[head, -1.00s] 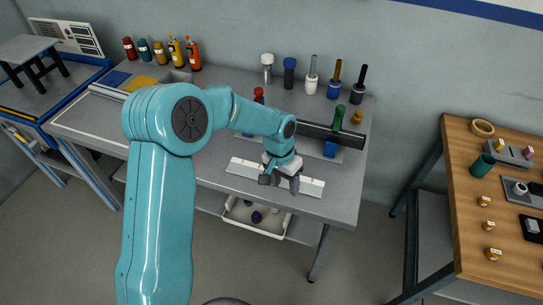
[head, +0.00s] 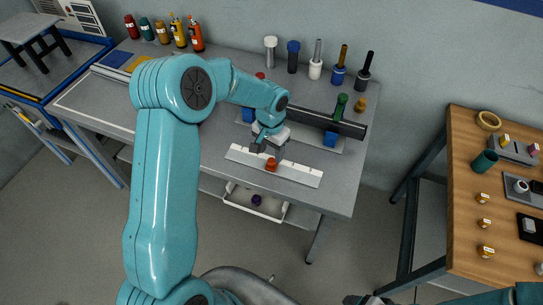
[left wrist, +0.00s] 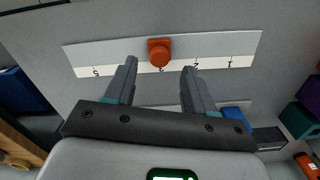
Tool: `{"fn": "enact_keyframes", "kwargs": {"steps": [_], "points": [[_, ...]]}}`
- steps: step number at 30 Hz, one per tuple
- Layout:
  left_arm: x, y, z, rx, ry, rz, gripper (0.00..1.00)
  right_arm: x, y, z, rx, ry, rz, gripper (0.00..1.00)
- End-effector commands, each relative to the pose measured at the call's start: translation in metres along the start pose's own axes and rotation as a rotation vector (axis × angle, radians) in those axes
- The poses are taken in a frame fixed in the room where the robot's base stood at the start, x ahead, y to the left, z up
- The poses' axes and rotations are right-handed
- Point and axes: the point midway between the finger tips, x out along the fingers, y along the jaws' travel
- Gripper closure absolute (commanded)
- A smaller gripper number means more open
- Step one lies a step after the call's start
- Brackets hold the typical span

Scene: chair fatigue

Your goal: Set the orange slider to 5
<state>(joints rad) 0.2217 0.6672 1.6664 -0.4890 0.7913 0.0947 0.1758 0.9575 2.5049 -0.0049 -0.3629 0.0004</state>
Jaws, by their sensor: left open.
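The orange slider (head: 271,164) is a small knob on a white scale strip (head: 305,175) along the front of the workbench. In the left wrist view the slider (left wrist: 159,52) sits near the middle of the strip (left wrist: 90,57), about at the mark left of the 2. The 5 shows near the strip's left end in that view; the mark between is hidden by a finger. My left gripper (head: 267,151) is open and empty, just behind the slider and apart from it. Its fingertips (left wrist: 160,68) point toward the strip on either side of the slider. My right gripper (head: 366,300) shows only partly at the bottom edge.
A dark rail (head: 320,121) with a green handle (head: 341,105) and blue blocks (head: 330,139) lies behind the strip. Several bottles and tools stand along the bench's back. A wooden table (head: 465,180) stands at right. The bench front right of the strip is clear.

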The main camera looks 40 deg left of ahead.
Motion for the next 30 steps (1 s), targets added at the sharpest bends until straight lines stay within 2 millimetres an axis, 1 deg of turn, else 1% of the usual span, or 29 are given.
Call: {"fn": "enact_keyframes", "kwargs": {"steps": [1,3,7,12,19,20,21,23,24,28,30], "points": [[0.010,0.000,0.000,-0.001,-0.004,0.000,0.46,-0.003,-0.001,0.000,0.000,0.000,0.000,0.27],[0.023,0.000,0.000,-0.001,-0.003,0.001,0.46,-0.005,-0.002,0.000,0.000,0.000,0.000,0.27],[0.039,0.000,-0.002,-0.002,-0.002,0.000,0.46,-0.007,-0.002,0.000,0.000,0.000,0.000,0.27],[0.048,0.000,-0.003,-0.002,0.001,0.000,0.46,-0.007,-0.003,0.000,0.000,0.000,0.000,0.27],[0.049,-0.001,-0.004,-0.002,0.002,0.000,0.46,-0.007,-0.003,0.000,0.000,0.000,0.000,0.27],[0.048,-0.001,-0.004,-0.002,0.002,0.000,0.55,-0.007,-0.003,0.000,0.000,0.000,0.000,0.27],[0.048,-0.001,-0.004,-0.002,0.001,0.000,0.69,-0.007,-0.003,0.000,0.000,0.000,0.000,0.27],[0.048,-0.001,-0.004,-0.002,0.001,0.000,0.88,-0.007,-0.003,0.000,0.000,0.000,0.000,0.27],[0.048,0.000,-0.004,-0.002,0.001,0.000,1.00,-0.007,-0.003,0.000,0.000,0.000,0.000,0.27],[0.048,0.000,-0.004,-0.001,0.001,0.000,1.00,-0.007,-0.002,0.000,0.000,0.000,0.000,0.27],[0.050,0.005,-0.005,0.001,0.002,0.000,1.00,-0.003,-0.001,0.000,0.000,0.000,0.000,0.27]]}}
